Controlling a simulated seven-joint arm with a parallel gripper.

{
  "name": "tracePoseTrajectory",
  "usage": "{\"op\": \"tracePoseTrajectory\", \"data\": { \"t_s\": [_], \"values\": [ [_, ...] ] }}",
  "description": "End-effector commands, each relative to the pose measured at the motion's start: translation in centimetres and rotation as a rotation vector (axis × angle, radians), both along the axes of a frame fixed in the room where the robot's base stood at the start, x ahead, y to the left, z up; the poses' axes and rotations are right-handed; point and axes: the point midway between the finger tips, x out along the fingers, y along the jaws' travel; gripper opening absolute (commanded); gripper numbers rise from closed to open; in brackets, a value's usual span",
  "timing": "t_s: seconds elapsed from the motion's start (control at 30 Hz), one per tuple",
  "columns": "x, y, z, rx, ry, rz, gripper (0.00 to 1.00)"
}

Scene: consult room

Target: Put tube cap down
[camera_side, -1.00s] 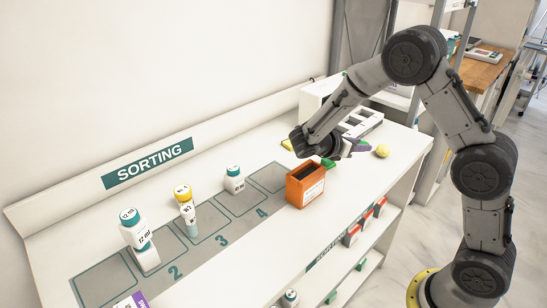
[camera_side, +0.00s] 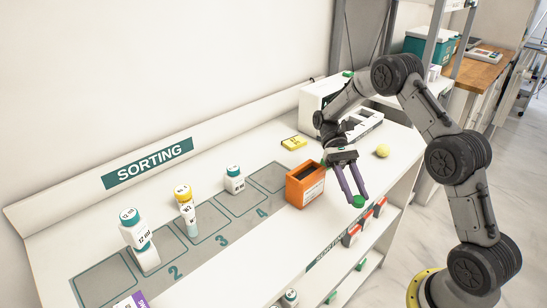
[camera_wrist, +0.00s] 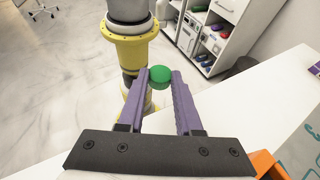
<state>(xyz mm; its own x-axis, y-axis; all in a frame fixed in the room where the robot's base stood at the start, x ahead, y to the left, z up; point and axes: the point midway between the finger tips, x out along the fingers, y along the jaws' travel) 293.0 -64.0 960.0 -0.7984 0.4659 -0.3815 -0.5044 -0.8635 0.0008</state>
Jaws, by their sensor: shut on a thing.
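The tube cap (camera_side: 358,202) is a small green round piece. My gripper (camera_side: 356,199) has purple fingers and is shut on it, with the cap between the fingertips. In the side view the cap is near the front edge of the white bench, to the right of the orange box. In the wrist view the cap (camera_wrist: 160,75) sits between the two fingertips (camera_wrist: 160,77). I cannot tell how high it is above the bench.
An orange open box (camera_side: 305,185) stands just left of my gripper. A yellow ball (camera_side: 382,151) and a yellow note pad (camera_side: 294,143) lie on the bench (camera_side: 400,150). Bottles and a yellow-capped tube (camera_side: 187,210) stand on the numbered sorting mat (camera_side: 262,182) at left.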

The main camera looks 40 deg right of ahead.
Motion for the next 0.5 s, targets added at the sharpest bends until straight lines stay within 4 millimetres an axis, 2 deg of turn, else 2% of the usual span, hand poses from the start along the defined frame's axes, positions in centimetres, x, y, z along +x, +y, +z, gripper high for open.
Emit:
{"op": "tracePoseTrajectory", "data": {
  "t_s": [0.27, 0.5],
  "values": [
    [3.4, 3.3, 1.3, 0.000, -0.002, -0.435, 0.00],
    [8.5, 5.3, 3.5, -0.001, -0.002, -0.910, 0.00]
  ]
}}
